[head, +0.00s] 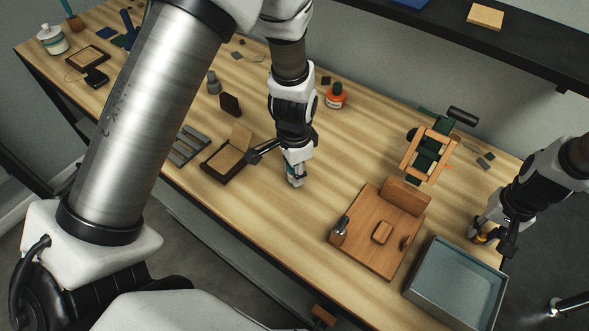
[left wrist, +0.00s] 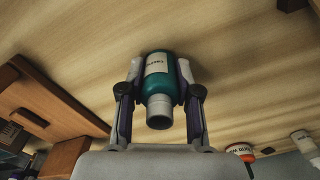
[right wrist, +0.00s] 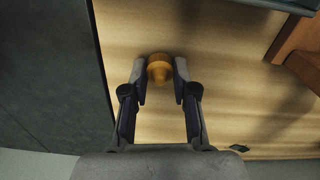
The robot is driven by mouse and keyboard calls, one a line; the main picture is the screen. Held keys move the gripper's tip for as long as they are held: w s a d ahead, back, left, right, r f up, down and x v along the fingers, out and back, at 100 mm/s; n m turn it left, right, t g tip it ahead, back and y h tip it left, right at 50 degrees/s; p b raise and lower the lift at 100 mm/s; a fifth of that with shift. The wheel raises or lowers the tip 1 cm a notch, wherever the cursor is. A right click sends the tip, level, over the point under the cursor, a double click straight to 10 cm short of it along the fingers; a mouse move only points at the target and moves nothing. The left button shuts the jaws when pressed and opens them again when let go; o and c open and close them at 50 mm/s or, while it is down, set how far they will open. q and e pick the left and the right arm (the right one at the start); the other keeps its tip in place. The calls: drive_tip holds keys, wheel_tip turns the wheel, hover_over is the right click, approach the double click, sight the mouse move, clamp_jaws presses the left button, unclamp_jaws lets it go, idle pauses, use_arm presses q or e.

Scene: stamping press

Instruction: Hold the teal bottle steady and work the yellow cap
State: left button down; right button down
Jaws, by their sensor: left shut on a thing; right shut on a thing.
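The teal bottle (left wrist: 157,84) has a pale label and a bare white neck with an open mouth. My left gripper (left wrist: 158,75) is shut on its body, one finger on each side. In the head view my left gripper (head: 296,176) holds the bottle upright at the wooden table, mid-table; most of the bottle is hidden by the fingers. The yellow cap (right wrist: 160,68) is between the fingertips of my right gripper (right wrist: 160,75), which is shut on it. In the head view the cap (head: 481,238) is at the table's right end, beside the grey tray, well apart from the bottle.
The grey tray (head: 413,289) stands at the front right. A wooden board (head: 360,246) with blocks lies between the bottle and the tray. A green-and-wood stand (head: 431,154) is behind it. An orange-and-white jar (head: 336,98) and a dark open box (head: 222,170) are near the left arm.

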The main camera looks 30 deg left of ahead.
idle(0.3)
use_arm(q)
drive_tip(key=c, duration=0.7)
unclamp_jaws()
